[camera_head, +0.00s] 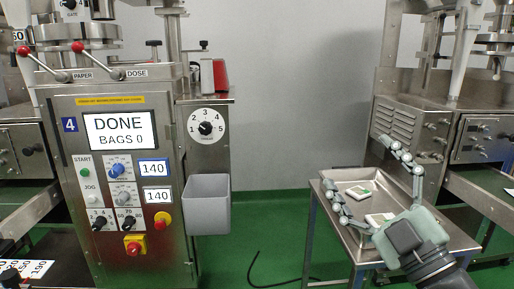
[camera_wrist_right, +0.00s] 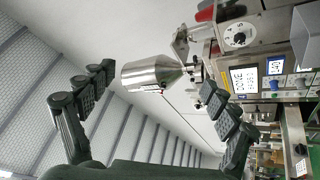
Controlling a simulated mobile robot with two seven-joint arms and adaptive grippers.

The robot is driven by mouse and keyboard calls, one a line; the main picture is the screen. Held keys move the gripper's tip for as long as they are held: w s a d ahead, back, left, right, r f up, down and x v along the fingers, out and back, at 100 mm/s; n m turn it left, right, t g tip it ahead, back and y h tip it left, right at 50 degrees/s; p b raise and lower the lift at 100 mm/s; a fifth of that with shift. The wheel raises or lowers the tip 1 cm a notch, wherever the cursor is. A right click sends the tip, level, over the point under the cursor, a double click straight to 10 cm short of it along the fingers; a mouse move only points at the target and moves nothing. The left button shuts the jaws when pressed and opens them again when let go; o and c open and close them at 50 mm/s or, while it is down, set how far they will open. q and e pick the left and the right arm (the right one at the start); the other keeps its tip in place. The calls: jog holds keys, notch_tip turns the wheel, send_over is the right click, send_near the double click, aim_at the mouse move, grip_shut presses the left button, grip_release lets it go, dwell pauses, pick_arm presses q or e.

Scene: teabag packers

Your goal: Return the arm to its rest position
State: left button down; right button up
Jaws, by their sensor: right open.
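My right gripper (camera_head: 358,165) is at the right of the head view, above the steel tray table (camera_head: 462,241). Its two fingers are spread wide with nothing between them. In the right wrist view the gripper (camera_wrist_right: 158,80) is also open and empty, with wall, ceiling and machine parts beyond it. A small white and green packet (camera_head: 361,191) lies on the tray between the fingers as seen from the head. A second pale packet (camera_head: 379,219) lies nearer, partly hidden by the gripper. My left gripper is not in view.
Packing machine 4 (camera_head: 165,255) stands at the left, its screen (camera_head: 120,132) reading DONE, BAGS 0. A grey bin (camera_head: 207,205) hangs on its side. Another machine (camera_head: 400,118) stands behind the table at right. Green floor (camera_head: 262,215) is open between, with a black cable (camera_head: 254,268).

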jog(key=s+d+f+m+g+h, duration=0.1)
jog(key=d+f+m+g+h, duration=0.3)
jog(key=f, duration=0.5)
jog(key=d+f+m+g+h, duration=0.1)
jog(key=d+f+m+h, duration=0.4)
jog(key=f, duration=0.5)
jog(key=s+a+f+m+g, duration=0.2)
jog(key=s+f+m+g, duration=0.2)
jog(key=s+f+g, duration=1)
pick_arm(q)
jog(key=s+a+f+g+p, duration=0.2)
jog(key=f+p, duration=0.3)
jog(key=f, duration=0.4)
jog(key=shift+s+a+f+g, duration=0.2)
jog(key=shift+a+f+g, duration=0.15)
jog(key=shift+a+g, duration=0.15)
pick_arm(e)
jog(key=s+d+f, duration=0.1)
jog(key=s+f, duration=0.1)
jog(key=f, duration=0.5)
jog(key=s+d+f+t+h, duration=0.1)
jog(key=s+d+f, duration=0.1)
jog(key=f, duration=0.5)
jog(key=shift+f, duration=0.3)
